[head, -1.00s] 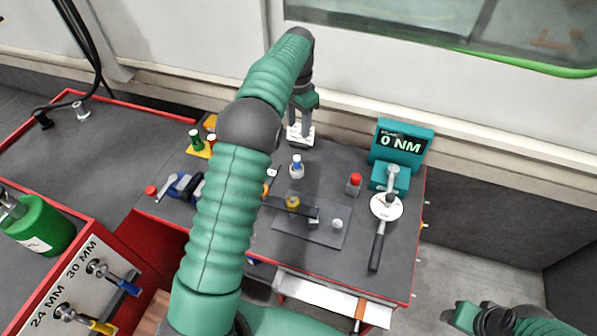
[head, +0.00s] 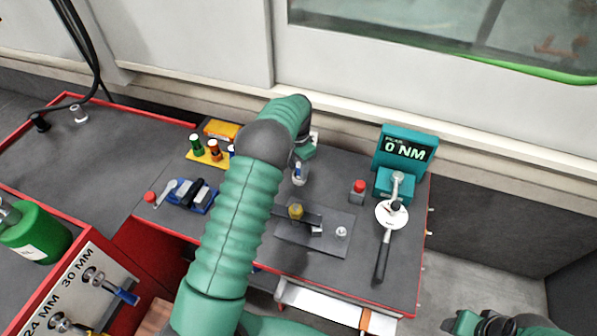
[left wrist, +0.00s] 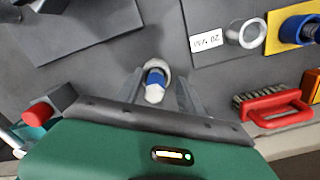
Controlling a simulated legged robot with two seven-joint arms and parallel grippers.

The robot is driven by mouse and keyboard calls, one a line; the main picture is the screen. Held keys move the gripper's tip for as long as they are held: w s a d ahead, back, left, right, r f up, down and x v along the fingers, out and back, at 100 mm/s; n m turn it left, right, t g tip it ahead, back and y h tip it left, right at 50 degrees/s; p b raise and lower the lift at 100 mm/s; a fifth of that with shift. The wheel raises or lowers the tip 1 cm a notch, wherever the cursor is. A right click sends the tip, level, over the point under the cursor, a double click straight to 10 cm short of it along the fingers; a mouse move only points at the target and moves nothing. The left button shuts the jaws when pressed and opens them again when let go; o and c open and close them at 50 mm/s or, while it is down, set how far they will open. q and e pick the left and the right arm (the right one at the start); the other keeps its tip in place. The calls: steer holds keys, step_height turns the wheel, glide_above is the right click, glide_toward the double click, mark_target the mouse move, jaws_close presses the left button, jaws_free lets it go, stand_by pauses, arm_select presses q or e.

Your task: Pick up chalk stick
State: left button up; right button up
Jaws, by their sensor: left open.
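The chalk stick, as far as I can tell, is the small white piece with a blue band (left wrist: 155,80), standing in a pale round holder. In the head view it is a small blue-and-white upright piece (head: 299,172) near the middle of the dark bench. My left gripper (left wrist: 158,78) is open, with one finger on each side of the piece in the left wrist view; contact is not visible. In the head view the left hand (head: 304,149) is mostly hidden behind its own arm. My right gripper (head: 465,322) is partly visible at the bottom right, away from the bench.
A red-capped block (head: 358,192) stands right of the chalk, near the teal torque display (head: 405,150). A flat dark plate (head: 320,240) with small parts lies in front. The left wrist view shows a red-handled brush (left wrist: 275,108) and a metal ring (left wrist: 246,33).

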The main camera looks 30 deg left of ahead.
arm_select(q)
steer(key=shift+d+r, duration=0.25)
steer(key=shift+d, duration=0.1)
steer(key=c, duration=0.5)
steer(key=shift+d, duration=0.1)
jaws_close()
steer(key=shift+s+a, duration=0.1)
steer(key=shift+a, duration=0.1)
step_height(320, 180, up, 10)
steer(key=shift+f+p, duration=0.1)
steer(key=shift+p, duration=0.2)
